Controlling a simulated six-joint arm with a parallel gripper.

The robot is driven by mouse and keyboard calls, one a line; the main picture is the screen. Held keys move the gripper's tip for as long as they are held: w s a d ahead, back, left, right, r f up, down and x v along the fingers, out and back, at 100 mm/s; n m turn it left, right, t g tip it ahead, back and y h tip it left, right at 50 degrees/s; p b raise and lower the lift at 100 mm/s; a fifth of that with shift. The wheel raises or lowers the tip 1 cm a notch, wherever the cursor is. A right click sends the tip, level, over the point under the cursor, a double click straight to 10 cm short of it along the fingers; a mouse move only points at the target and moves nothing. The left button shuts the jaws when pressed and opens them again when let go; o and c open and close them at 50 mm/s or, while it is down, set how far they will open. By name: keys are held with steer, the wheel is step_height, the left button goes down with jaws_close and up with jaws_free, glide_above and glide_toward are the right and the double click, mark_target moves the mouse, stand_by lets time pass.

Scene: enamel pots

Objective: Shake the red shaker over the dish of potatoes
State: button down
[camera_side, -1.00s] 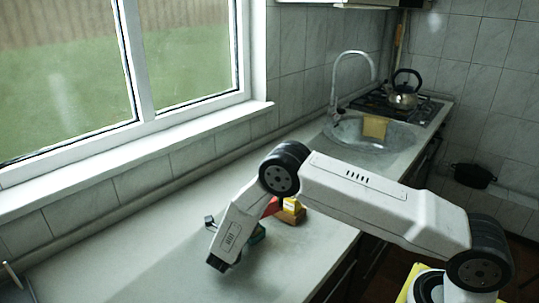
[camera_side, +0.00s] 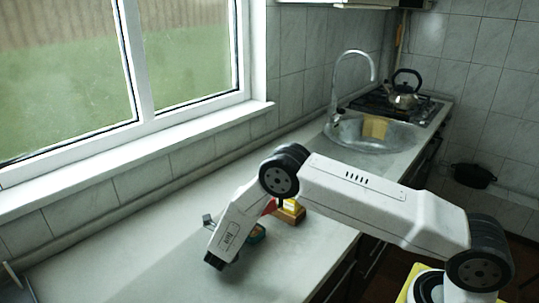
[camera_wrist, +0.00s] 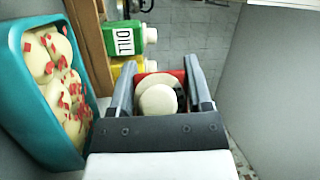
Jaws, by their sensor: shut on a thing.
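The red shaker (camera_wrist: 176,74) is between the fingers of my gripper (camera_wrist: 160,80) in the wrist view, and the gripper is shut on it. Its pale round end faces the camera. A bit of red (camera_side: 269,206) shows behind my arm in the side view. The teal dish of potatoes (camera_wrist: 22,82) is at the left of the wrist view, beside the gripper. Red bits lie on the pale potatoes (camera_wrist: 62,75). In the side view the dish (camera_side: 258,233) is mostly hidden by my wrist, as are the fingers.
A green jar marked DILL (camera_wrist: 125,39) and a yellow jar (camera_wrist: 126,66) stand by a wooden rack (camera_wrist: 91,40). The rack (camera_side: 289,214) is on the counter in the side view. The sink (camera_side: 365,137) and kettle (camera_side: 404,96) are farther back. The front counter is clear.

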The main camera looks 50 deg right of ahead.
steer(key=w, duration=0.3)
steer(key=shift+s, duration=0.1)
stand_by(0.8)
steer(key=shift+s, duration=0.1)
steer(key=s, duration=0.3)
steer(key=shift+s, duration=0.25)
steer(key=w, duration=0.3)
steer(key=shift+w, duration=0.4)
steer(key=shift+d+r, duration=0.1)
